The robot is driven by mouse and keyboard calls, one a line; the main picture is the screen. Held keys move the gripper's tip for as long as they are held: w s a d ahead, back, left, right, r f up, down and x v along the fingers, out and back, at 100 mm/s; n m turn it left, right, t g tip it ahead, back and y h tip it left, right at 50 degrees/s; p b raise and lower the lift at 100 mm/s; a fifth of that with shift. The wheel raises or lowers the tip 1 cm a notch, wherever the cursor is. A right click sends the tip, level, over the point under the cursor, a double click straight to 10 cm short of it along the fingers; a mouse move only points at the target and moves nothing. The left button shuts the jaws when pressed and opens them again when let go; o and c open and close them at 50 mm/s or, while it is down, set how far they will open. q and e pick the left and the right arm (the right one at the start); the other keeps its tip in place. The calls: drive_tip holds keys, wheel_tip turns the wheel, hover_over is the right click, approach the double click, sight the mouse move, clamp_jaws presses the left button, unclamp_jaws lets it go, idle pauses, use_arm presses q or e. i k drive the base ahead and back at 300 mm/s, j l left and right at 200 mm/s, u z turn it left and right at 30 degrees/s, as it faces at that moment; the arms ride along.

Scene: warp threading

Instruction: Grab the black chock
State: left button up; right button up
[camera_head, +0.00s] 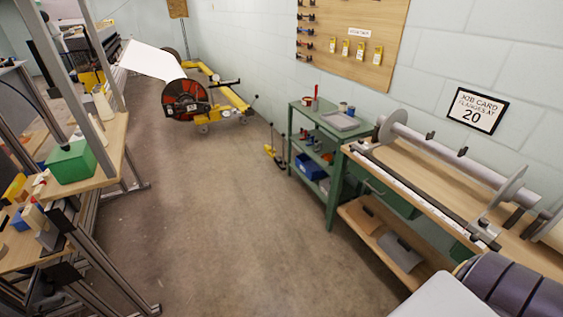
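I cannot clearly make out which thing is the black chock. Small dark blocks (514,217) stand on the wooden bench at the right, close to a grey shaft with round flanges (509,186). Small black pieces (462,152) also sit along that shaft. On the floor, a small yellow stand with dark parts (273,152) is beside the green cart; its details are too small to tell. Neither of my grippers shows in the head view.
The green shelf cart (331,192) and wooden bench (419,158) line the right wall. A yellow wheeled frame with a red-and-black reel (186,101) stands at the back. Metal racks with a green box (71,162) fill the left. The middle floor is clear.

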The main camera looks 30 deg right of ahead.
sight(280, 161)
drive_tip(key=i+l+z, duration=0.1)
drive_tip(key=i+z, duration=0.3)
drive_tip(key=i, duration=0.8)
drive_tip(key=i+j+z, duration=0.1)
drive_tip(key=i, duration=1.45)
drive_tip(key=i+j+z, duration=0.1)
drive_tip(key=i+z, duration=0.15)
drive_tip(key=i, duration=0.15)
drive_tip(key=i+j+z, duration=0.25)
drive_tip(key=i, duration=0.15)
drive_tip(key=i+j+z, duration=0.3)
drive_tip(key=i+z, duration=0.15)
drive_tip(key=i+j+z, duration=0.8)
drive_tip(key=j+z, duration=0.15)
drive_tip(key=j, duration=0.15)
